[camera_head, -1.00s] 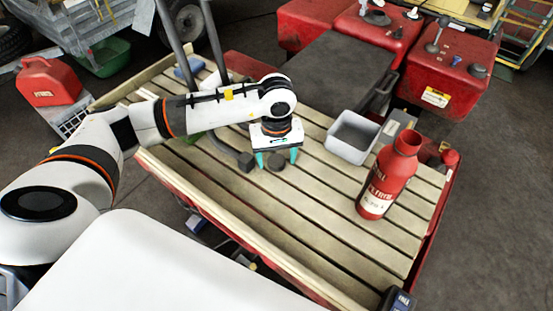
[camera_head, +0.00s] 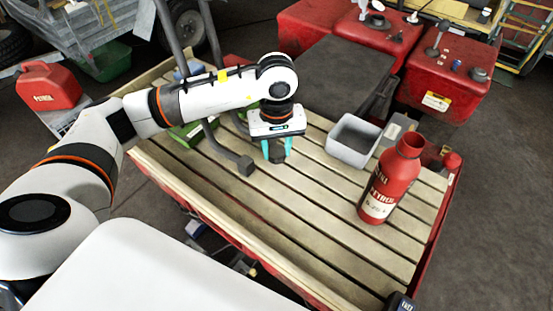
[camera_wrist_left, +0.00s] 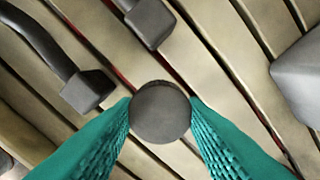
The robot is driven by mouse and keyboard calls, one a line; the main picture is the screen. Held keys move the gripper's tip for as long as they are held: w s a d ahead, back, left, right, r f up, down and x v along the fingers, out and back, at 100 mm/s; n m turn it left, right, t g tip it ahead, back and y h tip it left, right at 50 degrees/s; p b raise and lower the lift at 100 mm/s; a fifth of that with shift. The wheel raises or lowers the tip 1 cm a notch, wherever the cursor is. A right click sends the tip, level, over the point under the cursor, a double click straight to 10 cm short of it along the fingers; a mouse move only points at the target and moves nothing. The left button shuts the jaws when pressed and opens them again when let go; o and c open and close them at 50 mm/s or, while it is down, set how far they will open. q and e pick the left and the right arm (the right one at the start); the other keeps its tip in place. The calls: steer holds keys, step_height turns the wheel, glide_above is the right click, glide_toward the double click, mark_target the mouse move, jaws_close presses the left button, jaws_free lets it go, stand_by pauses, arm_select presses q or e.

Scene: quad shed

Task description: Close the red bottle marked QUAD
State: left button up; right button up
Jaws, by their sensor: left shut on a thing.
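The red bottle (camera_head: 388,183) stands upright on the right part of the slatted wooden deck, with its mouth open and uncapped. It has a white label whose words I cannot read surely. My left gripper (camera_head: 277,152) is to the left of the bottle, well apart from it, pointing down over the slats. Its teal fingers are shut on a round dark cap (camera_wrist_left: 160,112), seen from above in the left wrist view. In the head view the cap is mostly hidden between the fingers. I cannot tell surely whether it clears the deck.
A grey open bin (camera_head: 353,139) stands behind and left of the bottle. Dark bent rack bars end in feet on the deck, one foot (camera_head: 245,167) close left of my gripper. A red canister (camera_head: 48,88) is at far left. The front slats are clear.

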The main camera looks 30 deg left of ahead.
mark_target(276, 151)
arm_select(q)
step_height(276, 151, up, 5)
steer(key=shift+r+b, duration=0.2)
steer(key=shift+b, duration=0.2)
arm_select(e)
steer(key=shift+f, duration=0.55)
steer(key=shift+o, duration=0.5)
